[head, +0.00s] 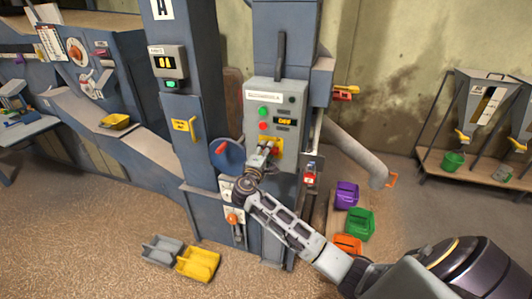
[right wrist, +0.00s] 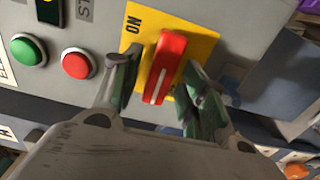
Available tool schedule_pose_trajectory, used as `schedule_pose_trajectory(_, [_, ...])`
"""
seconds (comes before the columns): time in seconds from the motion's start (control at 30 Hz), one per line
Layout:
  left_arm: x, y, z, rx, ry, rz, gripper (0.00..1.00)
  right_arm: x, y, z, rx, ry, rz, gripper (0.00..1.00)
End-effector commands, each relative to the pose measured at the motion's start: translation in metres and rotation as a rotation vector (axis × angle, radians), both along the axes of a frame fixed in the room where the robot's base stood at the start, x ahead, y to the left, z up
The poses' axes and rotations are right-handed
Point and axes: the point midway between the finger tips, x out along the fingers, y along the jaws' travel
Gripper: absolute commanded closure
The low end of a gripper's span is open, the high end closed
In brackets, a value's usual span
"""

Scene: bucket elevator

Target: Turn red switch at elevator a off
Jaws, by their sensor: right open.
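The red switch (right wrist: 165,67) is a long red handle with a white line, on a yellow plate (right wrist: 198,38) marked ON at its upper left. In the wrist view the handle stands nearly upright, leaning slightly right at the top. The plate is on the grey control box (head: 261,88) of the column marked A. My right gripper (right wrist: 158,72) is open, its fingers on either side of the handle. I cannot tell whether either finger touches it. In the head view the gripper (head: 268,149) partly covers the switch. My left gripper is not in view.
A green button (right wrist: 28,50) and a red button (right wrist: 78,63) sit left of the switch. A small amber display (head: 285,121) is above it; its lettering is too small to read surely. A blue round wheel (head: 229,154) is left of the box. Coloured bins (head: 347,193) stand lower right.

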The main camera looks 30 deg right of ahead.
Motion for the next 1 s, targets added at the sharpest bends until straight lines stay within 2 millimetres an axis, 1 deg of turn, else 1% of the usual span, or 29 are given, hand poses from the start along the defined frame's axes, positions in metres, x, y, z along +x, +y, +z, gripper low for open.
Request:
schedule_pose_trajectory(0.1, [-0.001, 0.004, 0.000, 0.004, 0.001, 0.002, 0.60, 0.000, 0.000, 0.000, 0.001, -0.001, 0.000, 0.57])
schedule_pose_trajectory(0.27, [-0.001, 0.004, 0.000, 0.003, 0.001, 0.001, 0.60, -0.003, 0.003, 0.000, 0.001, -0.001, 0.000, 0.57])
schedule_pose_trajectory(0.43, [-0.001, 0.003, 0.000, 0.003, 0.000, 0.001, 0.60, -0.011, 0.013, -0.001, 0.000, 0.000, 0.001, 0.57])
schedule_pose_trajectory(0.57, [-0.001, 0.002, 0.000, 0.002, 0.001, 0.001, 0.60, -0.021, 0.025, 0.000, 0.002, 0.001, 0.001, 0.57])
schedule_pose_trajectory(1.0, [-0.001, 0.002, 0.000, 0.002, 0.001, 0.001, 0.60, -0.063, 0.074, -0.001, 0.002, 0.001, 0.001, 0.57])
